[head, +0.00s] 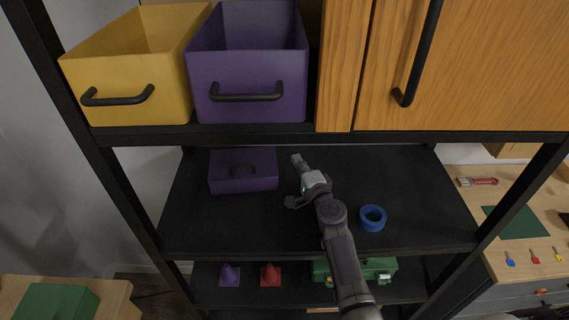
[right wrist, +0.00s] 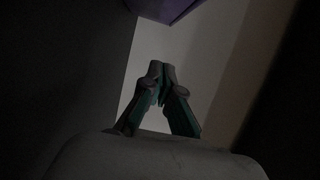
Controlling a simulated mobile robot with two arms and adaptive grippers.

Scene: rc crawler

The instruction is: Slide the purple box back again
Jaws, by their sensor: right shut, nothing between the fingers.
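A purple box (head: 243,177) with a dark handle stands on the middle black shelf, towards the left and back. My right gripper (head: 297,159) is shut and empty, just to the right of this box, with a visible gap between them. In the right wrist view my gripper fingers (right wrist: 163,72) meet at their tips, and a purple surface (right wrist: 172,8) shows at the top edge. A larger purple open-topped bin (head: 247,73) with a black handle sits on the upper shelf. My left gripper is not in view.
A yellow bin (head: 130,68) stands beside the purple bin, above the middle shelf (head: 420,205). A blue ring (head: 372,218) lies right of my arm. A purple cone (head: 229,275), a red cone (head: 270,275) and a green case (head: 378,268) are on the lower shelf.

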